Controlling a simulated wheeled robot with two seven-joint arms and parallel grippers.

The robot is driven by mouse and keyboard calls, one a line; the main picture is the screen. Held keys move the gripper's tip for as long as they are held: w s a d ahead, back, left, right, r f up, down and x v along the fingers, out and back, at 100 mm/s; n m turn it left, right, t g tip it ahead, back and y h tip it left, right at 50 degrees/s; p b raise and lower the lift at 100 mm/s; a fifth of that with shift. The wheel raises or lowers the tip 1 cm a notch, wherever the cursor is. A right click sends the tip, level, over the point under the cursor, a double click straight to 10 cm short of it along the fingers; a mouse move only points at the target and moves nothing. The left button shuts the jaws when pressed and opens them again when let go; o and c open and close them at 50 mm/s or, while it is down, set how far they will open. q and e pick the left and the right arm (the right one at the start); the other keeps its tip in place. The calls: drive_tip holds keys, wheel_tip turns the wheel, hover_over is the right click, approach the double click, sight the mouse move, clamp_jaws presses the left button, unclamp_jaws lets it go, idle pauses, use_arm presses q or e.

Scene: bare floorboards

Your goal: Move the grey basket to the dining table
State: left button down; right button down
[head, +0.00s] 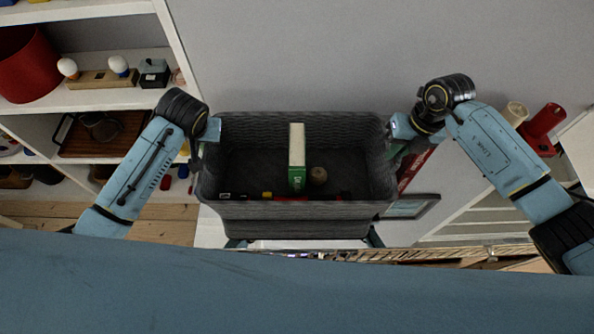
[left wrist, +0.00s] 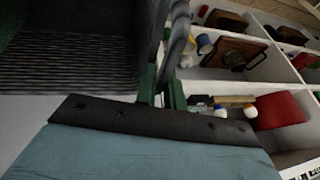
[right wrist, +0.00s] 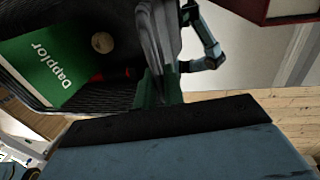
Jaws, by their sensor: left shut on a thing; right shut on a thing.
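The grey basket (head: 292,218) is woven and hangs between my two arms in the middle of the head view. A green and white box marked "Dappfor" (head: 297,160) stands inside it, with a small round brown thing (head: 318,175) beside the box. My left gripper (head: 204,140) is shut on the basket's left rim; its fingers show in the left wrist view (left wrist: 162,88). My right gripper (head: 398,145) is shut on the right rim; its fingers show in the right wrist view (right wrist: 160,88). I cannot make out a dining table.
White shelves (head: 105,97) with a red pot (head: 27,65), a wooden tray (head: 100,133) and small items stand at the left. A white shelf unit (head: 485,215) with red items on it is at the right. A plain wall is behind the basket.

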drive_tip(key=shift+r, duration=0.1)
use_arm(q)
drive_tip(key=shift+w+r, duration=0.15)
drive_tip(key=shift+w, duration=0.05)
use_arm(e)
drive_tip(key=shift+w+r, duration=0.1)
drive_tip(key=shift+w, duration=0.05)
